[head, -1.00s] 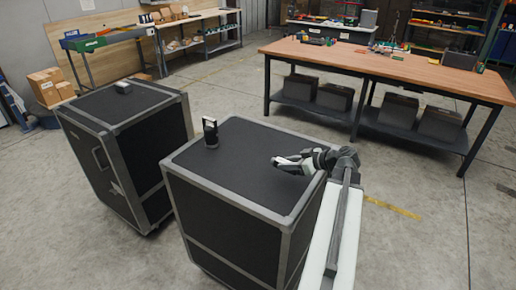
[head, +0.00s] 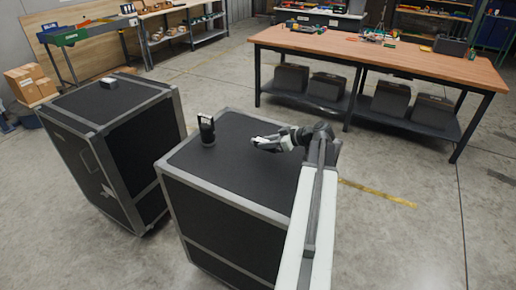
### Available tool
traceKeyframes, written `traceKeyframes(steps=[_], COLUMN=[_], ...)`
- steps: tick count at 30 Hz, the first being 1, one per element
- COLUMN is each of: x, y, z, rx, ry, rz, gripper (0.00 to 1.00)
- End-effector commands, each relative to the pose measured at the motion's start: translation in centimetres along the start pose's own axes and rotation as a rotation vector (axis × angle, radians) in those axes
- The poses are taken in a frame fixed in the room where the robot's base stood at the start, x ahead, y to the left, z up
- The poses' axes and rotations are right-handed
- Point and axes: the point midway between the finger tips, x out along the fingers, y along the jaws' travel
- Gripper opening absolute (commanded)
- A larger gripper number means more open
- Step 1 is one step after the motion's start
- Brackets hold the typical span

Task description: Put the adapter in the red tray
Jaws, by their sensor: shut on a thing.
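I cannot make out a red tray in this view.
A second black case (head: 110,105) stands at left with a small grey block (head: 108,83) on top. A wooden workbench (head: 390,60) with tools on it and dark bins below stands behind at right. Grey floor lies open between the cases and the workbench.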

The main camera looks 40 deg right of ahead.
Motion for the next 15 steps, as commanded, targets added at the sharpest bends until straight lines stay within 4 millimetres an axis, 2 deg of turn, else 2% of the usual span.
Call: traceKeyframes(steps=[2, 8, 15], x=[0.2, 1.5, 1.7], y=[-0.1, 0.1, -0.2], z=[0.4, 3.4, 3.0], rx=[0.0, 0.002, 0.0], ry=[0.0, 0.0, 0.0], rz=[0.0, 0.004, -0.001], gripper=[0.0, 0.0, 0.0])
